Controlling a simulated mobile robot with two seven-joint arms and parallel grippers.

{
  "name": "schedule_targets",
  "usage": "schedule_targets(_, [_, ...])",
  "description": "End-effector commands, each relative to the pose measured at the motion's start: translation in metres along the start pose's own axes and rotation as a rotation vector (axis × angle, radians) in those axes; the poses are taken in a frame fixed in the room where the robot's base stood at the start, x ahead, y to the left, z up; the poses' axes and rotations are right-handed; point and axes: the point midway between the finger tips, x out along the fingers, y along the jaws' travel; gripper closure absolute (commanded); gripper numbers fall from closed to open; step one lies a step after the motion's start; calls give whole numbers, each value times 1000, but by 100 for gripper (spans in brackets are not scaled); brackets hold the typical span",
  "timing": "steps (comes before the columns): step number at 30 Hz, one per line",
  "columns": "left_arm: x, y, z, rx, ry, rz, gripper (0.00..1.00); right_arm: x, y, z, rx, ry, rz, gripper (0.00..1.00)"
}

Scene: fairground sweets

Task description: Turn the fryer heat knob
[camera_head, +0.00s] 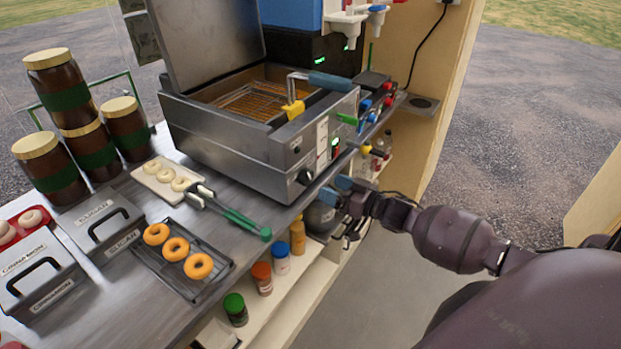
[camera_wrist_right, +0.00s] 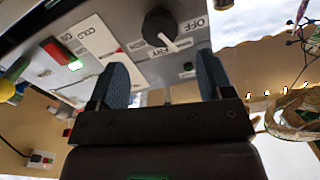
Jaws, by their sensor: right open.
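The grey metal fryer (camera_head: 225,150) stands on the counter with its lid raised and a basket in its oil. Its black round heat knob (camera_head: 305,177) is low on the front panel. In the right wrist view the knob (camera_wrist_right: 158,24) shows large, its white pointer aimed down and right, with OFF printed to its right. My right gripper (camera_head: 336,190) is just in front of and right of the knob. In the wrist view its blue fingers (camera_wrist_right: 163,72) are spread, with nothing between them, and the knob lies beyond their tips. My left gripper is not in view.
Bottles (camera_head: 297,236) fill the shelf below. A basket handle (camera_head: 330,81) juts over the fryer.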

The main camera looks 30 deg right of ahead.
Motion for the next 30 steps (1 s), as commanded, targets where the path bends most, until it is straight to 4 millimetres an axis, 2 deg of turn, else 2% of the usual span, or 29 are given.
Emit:
schedule_targets(1, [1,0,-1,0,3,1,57,10,0,0,0,2,-1,26])
schedule_targets(6, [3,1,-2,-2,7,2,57,38,0,0,-1,1,-1,26])
schedule_targets(12, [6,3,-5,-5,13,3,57,61,0,1,0,-1,0,26])
schedule_targets(18, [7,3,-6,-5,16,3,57,71,0,1,-1,-1,1,26])
schedule_targets(26, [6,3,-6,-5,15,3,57,72,0,1,-1,-1,1,26])
schedule_targets(30, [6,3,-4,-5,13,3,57,72,0,1,-1,-1,0,45])
